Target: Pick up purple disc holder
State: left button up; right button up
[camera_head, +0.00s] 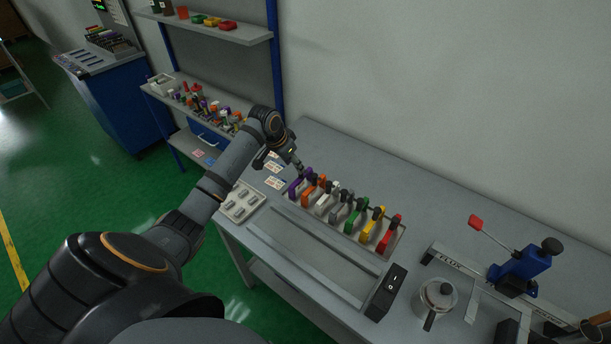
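The purple disc holder (298,183) stands at the left end of a row of coloured disc holders on the grey table. My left arm comes in from the lower left, and its gripper (299,167) is right above the purple holder, at its upper edge. The fingers are small and dark here, so I cannot tell whether they touch the holder or how wide they are. My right gripper is not seen.
Beside the purple one stand orange (313,193), white (326,203), grey, green (355,217), yellow (373,225) and red (390,234) holders. A light tray (243,203) lies to the left. A black switch box (386,292), metal pot (436,297) and blue clamp device (520,270) stand to the right.

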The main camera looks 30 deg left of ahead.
aim_at(304, 175)
pick_arm(q)
jog(key=x, duration=0.4)
jog(key=shift+s+d+f+p, duration=0.15)
jog(key=shift+d+p, duration=0.05)
jog(key=shift+p, duration=0.1)
jog(key=shift+f, duration=0.15)
jog(key=shift+w+d+f+p, duration=0.4)
jog(key=shift+w+f+p, duration=0.15)
jog(key=shift+f, duration=0.15)
jog(key=x, duration=0.2)
jog(key=shift+w+d+f, duration=0.1)
jog(key=shift+d+f, duration=0.05)
jog(key=shift+f, duration=0.1)
jog(key=shift+w+f, duration=0.2)
jog(key=shift+f, duration=0.15)
grip_shut()
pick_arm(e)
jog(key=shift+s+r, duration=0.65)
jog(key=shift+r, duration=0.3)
